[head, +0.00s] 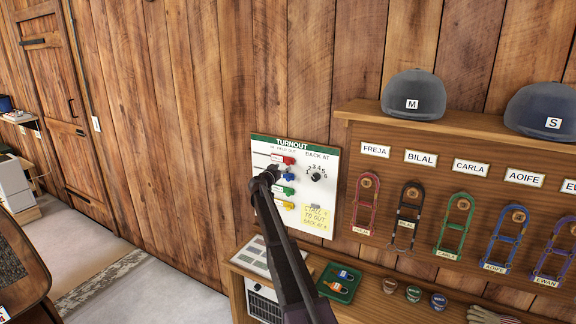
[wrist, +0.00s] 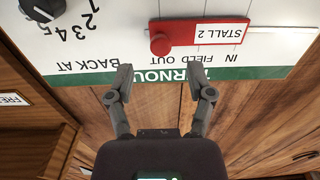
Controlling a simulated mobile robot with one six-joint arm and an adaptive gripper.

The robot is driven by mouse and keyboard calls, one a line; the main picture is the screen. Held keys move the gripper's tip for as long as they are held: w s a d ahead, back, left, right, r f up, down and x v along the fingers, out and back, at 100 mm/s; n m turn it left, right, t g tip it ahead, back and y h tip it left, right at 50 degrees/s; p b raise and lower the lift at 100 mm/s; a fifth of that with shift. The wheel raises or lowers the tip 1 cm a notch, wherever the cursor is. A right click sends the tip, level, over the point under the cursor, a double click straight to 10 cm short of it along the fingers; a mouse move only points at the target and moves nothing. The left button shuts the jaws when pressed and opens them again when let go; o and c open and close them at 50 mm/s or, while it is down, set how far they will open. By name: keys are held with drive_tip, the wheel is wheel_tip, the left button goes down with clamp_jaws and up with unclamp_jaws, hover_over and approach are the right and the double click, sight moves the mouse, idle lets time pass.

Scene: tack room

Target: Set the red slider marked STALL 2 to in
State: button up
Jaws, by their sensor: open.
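The turnout board (head: 262,222) hangs on the wood wall, white with a green top strip. Its red slider marked STALL 2 (head: 283,159) is the top one, at the right of its track, by the OUT heading. In the wrist view, where the board is upside down, the red slider (wrist: 205,35) has a round knob (wrist: 160,44) in line with OUT; bare track runs on toward IN. My gripper (wrist: 160,80) is open and empty, its fingers apart below the knob in that picture, not touching it. In the head view my gripper (head: 264,180) hides part of the board's left side.
Below are blue (head: 285,176), green (head: 285,190) and yellow (head: 286,205) sliders. A BACK AT dial (head: 316,177) is to the right, a yellow note (head: 315,216) below. A rack (head: 400,150) of halters and helmets stands at right, with a shelf beneath.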

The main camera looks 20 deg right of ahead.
sight(288, 164)
drive_tip(key=shift+x, duration=2.8)
clamp_jaws()
